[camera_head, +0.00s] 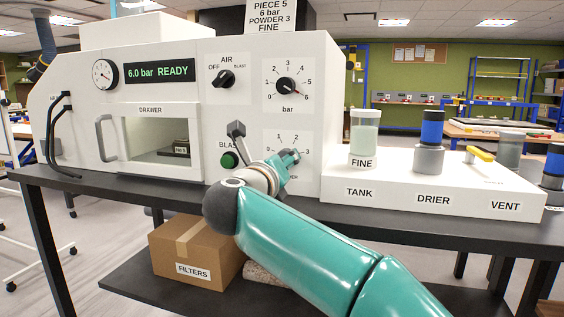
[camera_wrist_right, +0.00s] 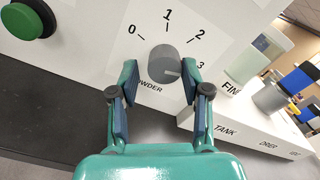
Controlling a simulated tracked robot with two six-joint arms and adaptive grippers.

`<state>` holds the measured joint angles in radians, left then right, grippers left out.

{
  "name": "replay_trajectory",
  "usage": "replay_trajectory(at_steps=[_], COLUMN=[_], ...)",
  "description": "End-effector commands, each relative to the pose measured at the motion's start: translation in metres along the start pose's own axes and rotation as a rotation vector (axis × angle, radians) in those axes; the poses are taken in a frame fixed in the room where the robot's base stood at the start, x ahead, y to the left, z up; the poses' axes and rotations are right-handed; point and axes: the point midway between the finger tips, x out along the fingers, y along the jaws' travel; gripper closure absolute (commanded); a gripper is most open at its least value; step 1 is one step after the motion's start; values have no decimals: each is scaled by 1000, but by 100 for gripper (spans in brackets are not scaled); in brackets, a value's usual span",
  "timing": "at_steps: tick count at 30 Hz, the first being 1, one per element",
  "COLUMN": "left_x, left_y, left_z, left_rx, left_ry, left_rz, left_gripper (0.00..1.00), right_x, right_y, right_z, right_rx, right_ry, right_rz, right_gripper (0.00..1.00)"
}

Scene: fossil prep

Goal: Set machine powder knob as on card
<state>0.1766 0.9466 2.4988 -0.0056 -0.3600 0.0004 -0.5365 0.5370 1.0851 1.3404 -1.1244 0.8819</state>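The card (camera_head: 269,16) on top of the machine reads PIECE 5, 6 bar, POWDER 3, FINE. The grey powder knob (camera_wrist_right: 165,63) shows in the right wrist view, on a dial marked 0, 1, 2, 3. Its light mark points to the right, roughly towards the 3; the exact setting is hard to tell. My right gripper (camera_wrist_right: 160,82) is open, with one finger on each side of the knob; I see a gap at the left finger, and contact at the right is unclear. In the head view my right gripper (camera_head: 288,158) covers the knob. My left gripper is not in view.
The green blast button (camera_head: 229,160) is just left of my right gripper. The bar knob (camera_head: 286,85) is above, its pointer towards 6. The air knob (camera_head: 223,79) is upper left. The white tank stand (camera_head: 400,196) is on the right, with a FINE jar (camera_head: 364,135).

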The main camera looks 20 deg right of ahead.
Motion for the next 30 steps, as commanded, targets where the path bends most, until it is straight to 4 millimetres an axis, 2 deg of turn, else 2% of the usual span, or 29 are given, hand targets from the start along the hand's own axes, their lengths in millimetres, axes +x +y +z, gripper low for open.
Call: replay_trajectory(at_steps=[10,14,17,30], left_x=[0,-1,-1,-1], left_y=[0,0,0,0], left_z=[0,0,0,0], left_rx=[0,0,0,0], left_ry=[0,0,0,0], left_rz=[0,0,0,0], left_gripper=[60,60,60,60], right_x=[-1,-7,-19,-102], right_y=[-3,-4,-3,-1], right_z=[3,4,4,2], right_rx=[3,4,3,3], right_ry=[-6,-7,-8,-7], right_rz=[-3,-3,-1,0], right_gripper=[40,40,40,40])
